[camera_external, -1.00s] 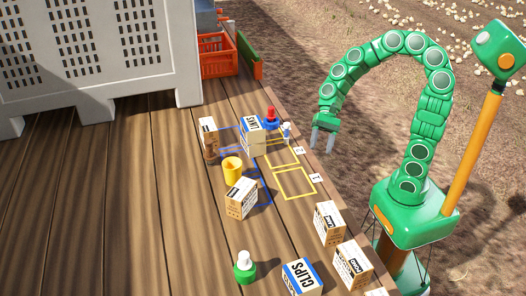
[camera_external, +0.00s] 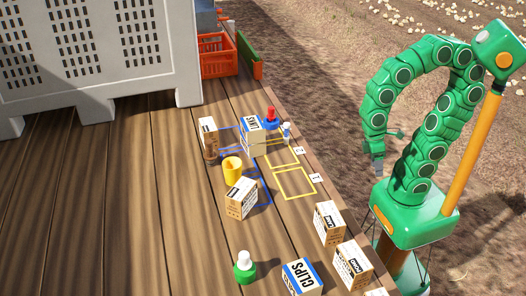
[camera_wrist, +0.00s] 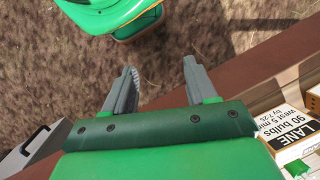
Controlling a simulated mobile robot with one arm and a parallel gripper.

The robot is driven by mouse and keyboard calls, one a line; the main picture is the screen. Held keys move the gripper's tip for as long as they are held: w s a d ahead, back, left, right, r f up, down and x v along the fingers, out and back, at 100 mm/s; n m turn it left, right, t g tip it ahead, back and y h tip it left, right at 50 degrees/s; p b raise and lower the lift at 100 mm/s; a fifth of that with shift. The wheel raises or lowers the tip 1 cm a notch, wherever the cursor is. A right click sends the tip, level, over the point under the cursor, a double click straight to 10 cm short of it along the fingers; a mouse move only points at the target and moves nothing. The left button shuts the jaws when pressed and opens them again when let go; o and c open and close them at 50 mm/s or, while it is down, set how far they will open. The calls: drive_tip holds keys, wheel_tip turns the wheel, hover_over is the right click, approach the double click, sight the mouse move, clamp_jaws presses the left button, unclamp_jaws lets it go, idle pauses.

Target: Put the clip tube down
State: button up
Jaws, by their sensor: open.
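My gripper (camera_external: 377,165) hangs off the right side of the wooden deck, close to my base. In the wrist view my gripper (camera_wrist: 160,68) has its two grey fingers spread, with only bare soil between them. It holds nothing. I cannot say for sure which thing is the clip tube. A small whitish tube-like piece (camera_external: 287,129) stands by the yellow outline marked 2, beside a red-and-blue piece (camera_external: 270,118). A brown cylinder (camera_external: 211,150) stands farther left. A box lettered CLIPS (camera_external: 302,277) sits at the front edge of the picture.
A box lettered LINTS or similar (camera_external: 253,136), a yellow cup (camera_external: 232,170) and a carton (camera_external: 241,198) stand near the outlines. The yellow outline marked 1 (camera_external: 279,185) is empty. Cartons (camera_external: 329,223) line the deck's right edge. A green bottle (camera_external: 244,270) stands in front.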

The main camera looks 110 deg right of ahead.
drive_tip(key=s+n, duration=0.1)
drive_tip(key=s+d+n+h, duration=0.1)
drive_tip(key=s+r+n+h, duration=0.1)
drive_tip(key=shift+s+d, duration=0.3)
drive_tip(key=shift+s, duration=0.05)
drive_tip(key=shift+f, duration=0.1)
idle(1.0)
